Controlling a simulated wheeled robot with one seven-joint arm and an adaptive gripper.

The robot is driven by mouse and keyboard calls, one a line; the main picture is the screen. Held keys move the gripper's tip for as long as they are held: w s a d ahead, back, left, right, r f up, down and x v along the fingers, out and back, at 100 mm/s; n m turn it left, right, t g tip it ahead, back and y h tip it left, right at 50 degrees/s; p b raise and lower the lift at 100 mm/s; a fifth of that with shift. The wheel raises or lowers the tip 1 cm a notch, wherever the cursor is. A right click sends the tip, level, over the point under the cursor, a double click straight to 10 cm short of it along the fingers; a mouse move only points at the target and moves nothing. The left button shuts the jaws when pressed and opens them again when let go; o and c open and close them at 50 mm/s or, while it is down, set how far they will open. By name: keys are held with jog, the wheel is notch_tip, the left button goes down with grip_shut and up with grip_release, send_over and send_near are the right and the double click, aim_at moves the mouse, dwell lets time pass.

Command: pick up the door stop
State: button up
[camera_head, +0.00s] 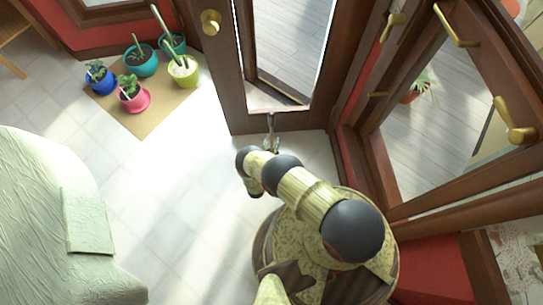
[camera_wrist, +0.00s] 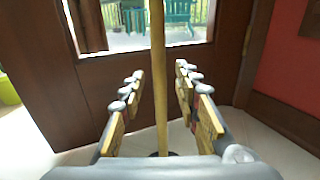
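In the wrist view, a thin tan upright rod (camera_wrist: 158,50), which I take to be the door stop, stands between the two fingers of my gripper (camera_wrist: 159,76). The fingers are spread, with a visible gap on each side of the rod. A dark piece (camera_wrist: 160,154) shows at the rod's lower end, mostly hidden by my gripper's body. In the head view, a thin upright piece (camera_head: 270,121) shows at the foot of the brown door, just beyond my gripper (camera_head: 270,143).
The brown glazed door (camera_head: 240,90) stands just beyond my gripper. Another glazed door (camera_head: 450,110) is at the right. Several potted plants stand on a tan mat (camera_head: 140,122) at upper left. A pale green sofa (camera_head: 40,220) is at left. The floor between is clear.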

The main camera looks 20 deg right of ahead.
jog(key=shift+c, duration=0.4)
jog(key=c, duration=0.7)
grip_shut()
jog(key=shift+w+r, duration=0.15)
